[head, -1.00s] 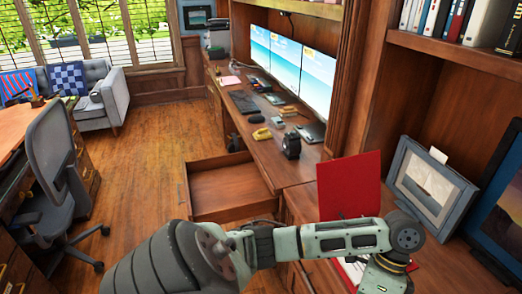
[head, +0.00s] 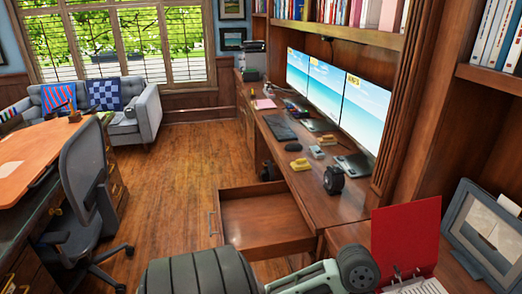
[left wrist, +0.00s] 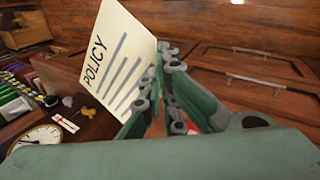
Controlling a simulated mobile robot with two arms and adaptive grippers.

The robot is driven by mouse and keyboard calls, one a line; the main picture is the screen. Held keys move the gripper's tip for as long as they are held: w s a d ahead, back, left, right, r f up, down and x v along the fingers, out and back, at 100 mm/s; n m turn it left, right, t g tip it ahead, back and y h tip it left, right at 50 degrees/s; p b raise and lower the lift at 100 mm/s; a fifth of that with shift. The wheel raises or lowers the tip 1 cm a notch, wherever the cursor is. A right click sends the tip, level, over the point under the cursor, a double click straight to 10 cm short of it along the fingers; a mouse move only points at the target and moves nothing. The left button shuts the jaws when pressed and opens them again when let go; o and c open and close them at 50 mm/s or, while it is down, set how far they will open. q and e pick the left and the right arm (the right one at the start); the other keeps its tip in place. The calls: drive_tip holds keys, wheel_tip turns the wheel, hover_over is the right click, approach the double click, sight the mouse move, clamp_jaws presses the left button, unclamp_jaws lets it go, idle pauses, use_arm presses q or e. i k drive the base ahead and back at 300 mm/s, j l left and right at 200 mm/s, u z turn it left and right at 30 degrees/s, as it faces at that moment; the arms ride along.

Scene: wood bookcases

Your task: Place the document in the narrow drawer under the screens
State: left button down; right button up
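The document (left wrist: 112,55), a cream sheet marked POLICY, is in my left gripper (left wrist: 165,62) in the left wrist view. The fingers are closed on its right edge, and the sheet is tilted. The head view does not show the document or either gripper; one of my arms crosses its bottom edge. A wooden drawer (head: 262,222) under the desk stands pulled out and looks empty. The three screens (head: 325,82) stand in a row on the desk above and behind it.
A red binder (head: 405,240) stands open near a picture frame (head: 487,232) at right. A black round object (head: 333,180) stands on the desk (head: 310,205) by the drawer. An office chair (head: 85,175) is at left, with open floor (head: 180,170) between.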

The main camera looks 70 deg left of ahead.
sight(269, 226)
drive_tip(key=k+j, duration=0.1)
drive_tip(key=j, duration=1.1)
drive_tip(key=k+j, duration=0.15)
drive_tip(key=j, duration=0.45)
drive_tip(key=j+z, duration=0.1)
drive_tip(key=j, duration=0.5)
drive_tip(key=k+j, duration=0.15)
drive_tip(key=j, duration=0.45)
